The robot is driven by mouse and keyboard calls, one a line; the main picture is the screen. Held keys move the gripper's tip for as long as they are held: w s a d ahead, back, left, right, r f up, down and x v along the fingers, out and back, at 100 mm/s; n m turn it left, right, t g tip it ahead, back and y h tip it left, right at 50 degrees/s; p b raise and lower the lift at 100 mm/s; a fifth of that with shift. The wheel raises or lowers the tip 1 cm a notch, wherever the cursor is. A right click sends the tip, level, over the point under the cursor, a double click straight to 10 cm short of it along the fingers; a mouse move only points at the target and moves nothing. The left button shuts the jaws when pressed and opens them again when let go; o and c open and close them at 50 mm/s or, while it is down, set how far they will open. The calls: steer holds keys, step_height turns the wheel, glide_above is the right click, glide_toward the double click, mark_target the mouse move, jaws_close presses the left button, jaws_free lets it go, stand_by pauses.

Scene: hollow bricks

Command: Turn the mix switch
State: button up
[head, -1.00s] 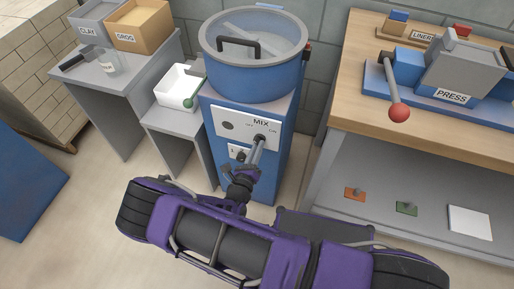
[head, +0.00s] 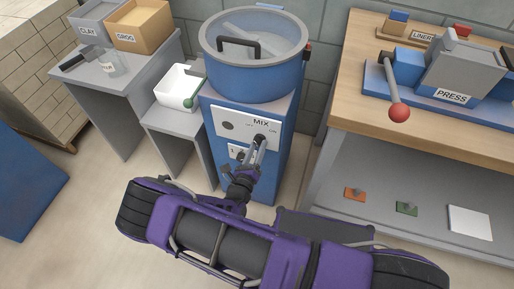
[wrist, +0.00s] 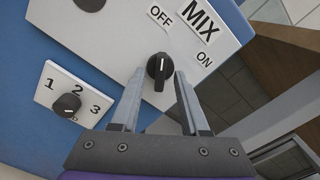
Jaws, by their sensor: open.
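The mix switch is a black knob (wrist: 159,68) on the white panel (wrist: 120,40) of the blue mixer, between the OFF and ON labels. Its white mark appears to point up toward OFF in the wrist view. My gripper (wrist: 178,80) is open, with its two grey fingertips close to the knob, one on each side and slightly below it. I cannot tell whether either finger touches it. In the head view my gripper (head: 260,145) reaches the panel (head: 225,122) under the MIX label and partly hides the knob.
A smaller numbered knob (wrist: 68,105) sits left of my gripper. The mixer drum (head: 255,75) is above the panel. A white bin (head: 180,85) on a low stand is at the left. A workbench (head: 345,115) with the press (head: 450,75) stands at the right.

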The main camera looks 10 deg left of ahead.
steer(key=s+a+p, duration=0.1)
steer(key=s, duration=1.6)
steer(key=shift+s+a, duration=0.2)
